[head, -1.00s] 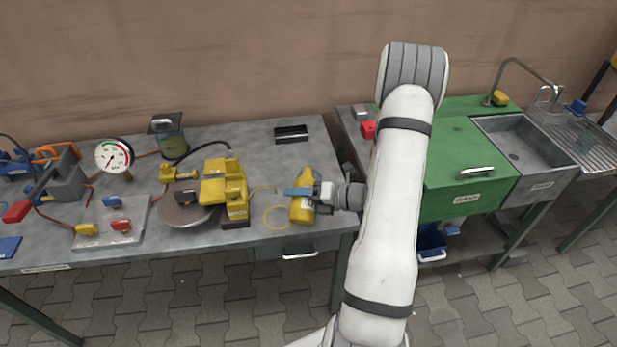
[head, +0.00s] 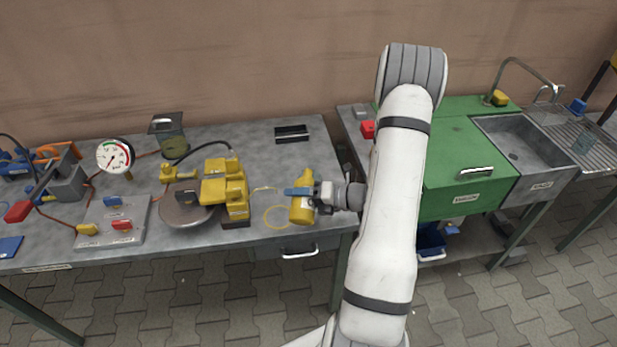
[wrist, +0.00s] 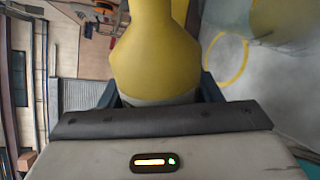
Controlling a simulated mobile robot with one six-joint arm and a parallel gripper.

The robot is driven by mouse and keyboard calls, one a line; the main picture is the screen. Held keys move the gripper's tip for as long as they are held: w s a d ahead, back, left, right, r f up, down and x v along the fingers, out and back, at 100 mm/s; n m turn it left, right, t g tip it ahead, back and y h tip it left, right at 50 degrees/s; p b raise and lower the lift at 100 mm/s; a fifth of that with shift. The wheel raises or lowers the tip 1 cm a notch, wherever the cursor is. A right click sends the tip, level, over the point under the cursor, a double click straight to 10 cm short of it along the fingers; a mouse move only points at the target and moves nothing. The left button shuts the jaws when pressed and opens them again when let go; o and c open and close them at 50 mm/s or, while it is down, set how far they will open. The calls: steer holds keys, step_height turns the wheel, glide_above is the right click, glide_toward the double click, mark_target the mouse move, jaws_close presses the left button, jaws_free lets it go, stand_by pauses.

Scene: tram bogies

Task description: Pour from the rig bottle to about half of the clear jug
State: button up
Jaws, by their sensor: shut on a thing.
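My gripper (head: 301,191) is shut on the yellow rig bottle (head: 302,210) near the table's right front part. The blue jaws close around the bottle's upper part. In the wrist view the bottle (wrist: 155,55) fills the upper middle, between the dark jaws. Just left of it, a thin yellow ring (head: 277,217) shows on the grey table. A blurred, see-through shape (wrist: 270,22) at the wrist view's upper right may be the clear jug. In the head view its outline is too faint to be sure. No liquid stream shows.
A yellow machine (head: 224,192) stands left of the bottle. A glass reservoir (head: 171,140) with yellowish liquid and a pressure gauge (head: 114,156) stand farther left. A black tray (head: 291,134) lies behind. A green cabinet (head: 462,150) and steel sink (head: 520,145) are at right.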

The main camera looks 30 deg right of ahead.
stand_by(0.8)
steer(key=shift+w+d+r+m+g+p, duration=0.15)
steer(key=shift+r+m+p, duration=0.45)
steer(key=shift+p, duration=0.75)
steer(key=shift+w+d+r+m+g+p, duration=0.15)
steer(key=shift+r+m+g+p, duration=0.15)
steer(key=shift+r+p, duration=0.75)
steer(key=shift+a+f+m+g+y+p, duration=0.1)
steer(key=shift+f+m+g+y+p, duration=0.25)
steer(key=shift+m+p, duration=0.95)
stand_by(2.5)
